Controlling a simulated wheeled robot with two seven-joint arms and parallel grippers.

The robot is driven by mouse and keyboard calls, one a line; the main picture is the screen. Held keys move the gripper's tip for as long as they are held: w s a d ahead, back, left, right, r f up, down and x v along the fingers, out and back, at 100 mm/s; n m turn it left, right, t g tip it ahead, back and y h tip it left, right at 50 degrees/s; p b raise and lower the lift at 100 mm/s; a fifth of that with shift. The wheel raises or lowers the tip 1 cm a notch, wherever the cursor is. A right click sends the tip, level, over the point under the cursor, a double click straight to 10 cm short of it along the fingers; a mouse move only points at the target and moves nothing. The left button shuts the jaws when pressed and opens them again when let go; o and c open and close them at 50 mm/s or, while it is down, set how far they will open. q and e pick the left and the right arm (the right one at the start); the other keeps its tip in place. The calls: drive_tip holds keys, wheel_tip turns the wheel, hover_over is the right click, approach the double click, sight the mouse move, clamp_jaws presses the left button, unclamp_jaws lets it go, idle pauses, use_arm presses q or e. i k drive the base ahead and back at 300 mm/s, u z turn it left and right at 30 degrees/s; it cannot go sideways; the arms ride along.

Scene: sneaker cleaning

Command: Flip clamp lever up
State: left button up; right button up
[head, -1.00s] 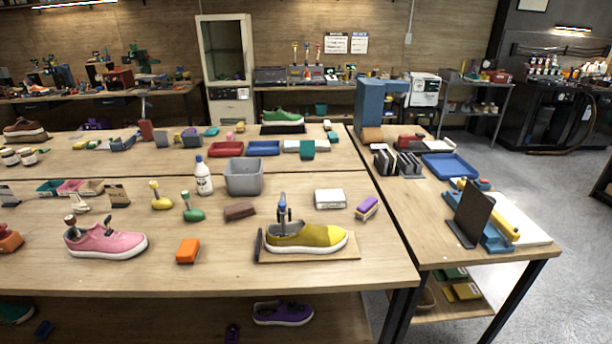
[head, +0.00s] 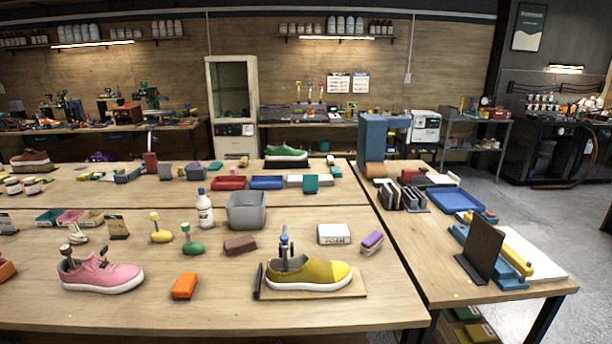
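The clamp (head: 285,248) stands at the heel opening of a yellow sneaker (head: 323,273) in the head view. It has a grey body and a blue upper part that points up. Whether that blue part is the lever is too small to tell. The yellow sneaker sits on a wooden board (head: 357,285) near the front edge of the table, its toe to the right. Neither of my grippers shows in the head view.
The wooden table (head: 130,318) holds a pink sneaker (head: 102,274), an orange block (head: 184,286), a grey bin (head: 246,211), a white bottle (head: 204,208) and a white box (head: 334,234). A side table at right carries a dark upright plate (head: 482,248) and a blue tray (head: 456,200).

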sight(284, 238)
drive_tip(key=z, duration=0.95)
drive_tip(key=k, duration=1.3)
drive_tip(key=u, duration=1.7)
drive_tip(key=i, duration=1)
